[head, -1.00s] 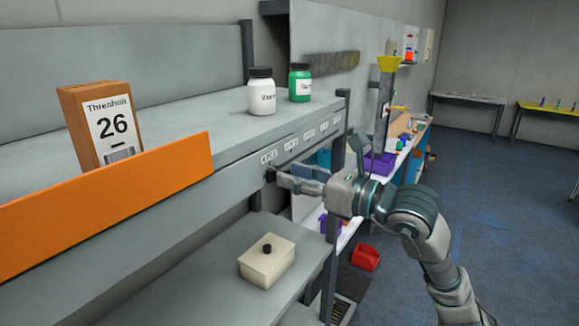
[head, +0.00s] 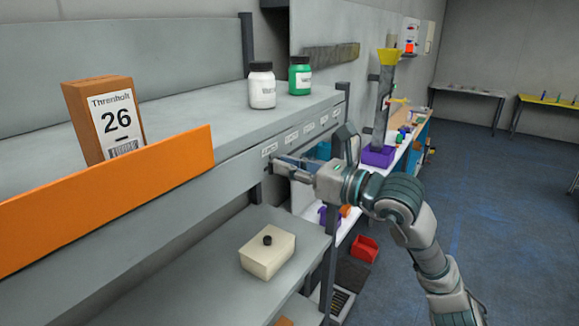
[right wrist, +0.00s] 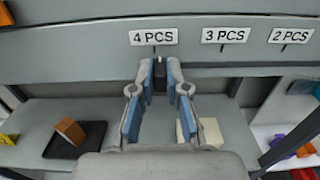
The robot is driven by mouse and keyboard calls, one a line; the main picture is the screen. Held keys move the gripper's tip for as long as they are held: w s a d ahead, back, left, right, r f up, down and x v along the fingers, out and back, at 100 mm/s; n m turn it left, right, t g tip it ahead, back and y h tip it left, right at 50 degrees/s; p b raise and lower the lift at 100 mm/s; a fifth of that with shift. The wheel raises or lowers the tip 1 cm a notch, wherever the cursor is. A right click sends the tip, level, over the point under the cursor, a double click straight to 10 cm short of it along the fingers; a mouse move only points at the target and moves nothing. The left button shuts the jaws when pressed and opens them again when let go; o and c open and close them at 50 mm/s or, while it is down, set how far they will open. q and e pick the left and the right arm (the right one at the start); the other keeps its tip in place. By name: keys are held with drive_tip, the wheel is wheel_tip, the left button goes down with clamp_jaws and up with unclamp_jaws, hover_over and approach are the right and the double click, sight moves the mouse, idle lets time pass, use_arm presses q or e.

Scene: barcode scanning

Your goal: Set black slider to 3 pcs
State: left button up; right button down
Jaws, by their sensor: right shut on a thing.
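The black slider (right wrist: 160,78) sits on the shelf's front rail, just below and slightly right of the 4 PCS label (right wrist: 154,37). The 3 PCS label (right wrist: 227,35) is farther right along the rail, and the 2 PCS label (right wrist: 291,35) lies beyond it. My right gripper (right wrist: 160,72) is shut on the slider, with its blue-padded fingers on either side of it. In the head view my right gripper (head: 276,166) reaches the rail near the leftmost label; its fingers largely hide the slider there. My left gripper is not in view.
A box marked 26 (head: 115,118) stands behind an orange panel (head: 110,200) on the upper shelf. A white bottle (head: 262,88) and a green bottle (head: 300,76) stand farther along. A cream box with a black knob (head: 267,253) is on the lower shelf.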

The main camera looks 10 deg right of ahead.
sight(291, 148)
drive_tip(key=w+d+p, duration=0.1)
drive_tip(key=w+d, duration=0.4)
drive_tip(key=shift+w+d+p, duration=0.15)
drive_tip(key=shift+p, duration=0.15)
drive_tip(key=shift+r, duration=0.1)
